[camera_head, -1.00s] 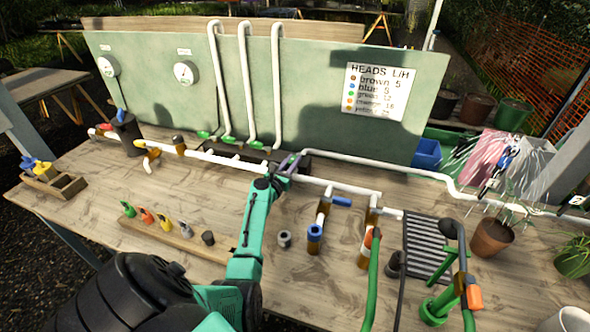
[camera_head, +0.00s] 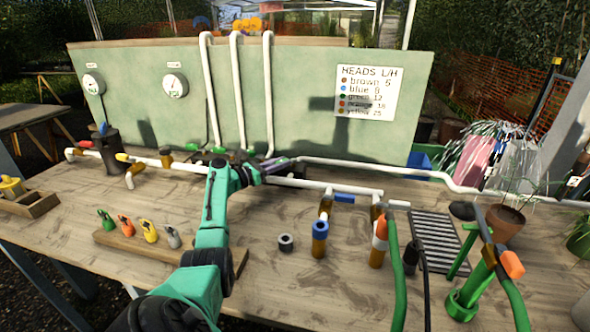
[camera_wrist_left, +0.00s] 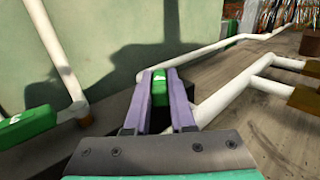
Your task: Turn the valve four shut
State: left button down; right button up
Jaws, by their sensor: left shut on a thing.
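My left gripper (camera_head: 278,162) reaches to the pipe row at the foot of the green board. In the left wrist view its purple fingers (camera_wrist_left: 160,100) are shut on a green valve handle (camera_wrist_left: 160,86) with a small white mark, too small to read. The handle lies between the fingers, pointing along them. Another green handle (camera_wrist_left: 28,124) lies to the left in that view, on a white pipe. In the head view, green handles (camera_head: 219,150) show left of the gripper at the foot of the upright pipes; the held one is hidden there. My right gripper is not in view.
A white pipe (camera_head: 330,187) runs along the bench beside the gripper. A blue-topped stub (camera_head: 320,238) and an orange-topped one (camera_head: 379,241) stand to the right. A wooden rack (camera_head: 165,248) with several coloured fittings lies left of my arm. The green board (camera_head: 300,75) stands behind.

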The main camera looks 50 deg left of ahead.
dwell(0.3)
pick_arm(q)
jog(key=c, duration=0.8)
grip_release()
jog(key=shift+w, duration=0.15)
jog(key=shift+o, duration=0.2)
jog(key=shift+w+f, duration=0.1)
jog(key=shift+f, duration=0.05)
jog(key=s+p, duration=0.3)
jog(key=s, duration=0.1)
jog(key=s+r+p, duration=0.1)
jog(key=s+p, duration=0.1)
jog(key=shift+s+a+p, duration=0.15)
jog(key=shift+a+p, duration=0.15)
jog(key=shift+p, duration=0.05)
jog(key=s+p, duration=0.1)
jog(key=s, duration=0.1)
jog(key=s+p, duration=0.1)
jog(key=s, duration=0.2)
jog(key=s+f+p, duration=0.1)
jog(key=s, duration=0.2)
jog(key=shift+s+a, duration=0.15)
jog(key=shift+a, duration=0.2)
